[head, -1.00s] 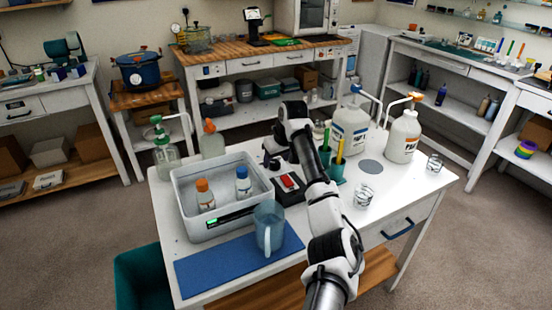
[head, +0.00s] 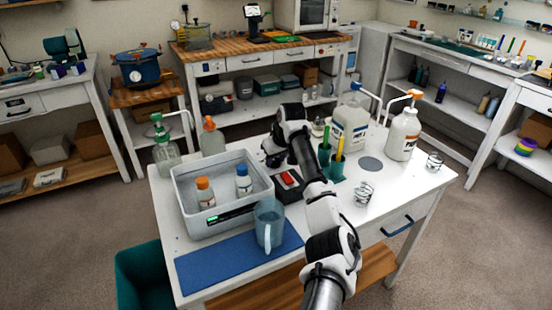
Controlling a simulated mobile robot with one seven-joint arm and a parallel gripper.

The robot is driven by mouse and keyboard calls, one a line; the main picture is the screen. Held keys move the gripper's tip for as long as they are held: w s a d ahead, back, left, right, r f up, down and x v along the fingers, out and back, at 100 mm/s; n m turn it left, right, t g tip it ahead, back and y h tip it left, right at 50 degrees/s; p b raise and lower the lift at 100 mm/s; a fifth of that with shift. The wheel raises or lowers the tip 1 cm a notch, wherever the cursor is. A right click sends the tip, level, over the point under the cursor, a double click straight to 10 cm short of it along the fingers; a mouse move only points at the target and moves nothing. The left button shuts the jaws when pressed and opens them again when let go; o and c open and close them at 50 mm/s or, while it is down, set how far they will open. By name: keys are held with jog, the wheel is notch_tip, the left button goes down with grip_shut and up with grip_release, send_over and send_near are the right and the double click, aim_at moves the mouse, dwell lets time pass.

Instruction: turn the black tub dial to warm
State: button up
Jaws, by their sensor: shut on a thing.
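The grey tub (head: 183,222) stands on the white table at left of centre. It has a dark front strip with a lit green display (head: 217,218) and holds two bottles with orange (head: 203,192) and blue (head: 243,180) caps. My gripper (head: 268,160) is low by the tub's back right corner, pointing down. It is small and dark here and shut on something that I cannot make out. I cannot see the black dial clearly; part of the tub's front is behind the blue-grey pitcher (head: 268,222).
A black box with a red switch (head: 290,178) sits right of the tub, close to my arm. Teal holders (head: 337,172), white pump jugs (head: 403,135) and glasses (head: 362,193) stand to the right. A blue mat (head: 215,268) lies in front.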

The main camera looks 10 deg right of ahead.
jog(key=shift+a+r+m, duration=0.1)
jog(key=shift+m, duration=0.2)
jog(key=m+p, duration=0.1)
jog(key=m+h+p, duration=0.1)
jog(key=m+p, duration=0.1)
jog(key=shift+a+m+h, duration=0.2)
jog(key=shift+m+h, duration=0.1)
jog(key=m+h+p, duration=0.1)
jog(key=m, duration=0.1)
jog(key=m+h+p, duration=0.1)
jog(key=m+p, duration=0.1)
jog(key=m, duration=0.1)
jog(key=shift+a, duration=0.1)
jog(key=shift+m, duration=0.3)
jog(key=o, duration=1)
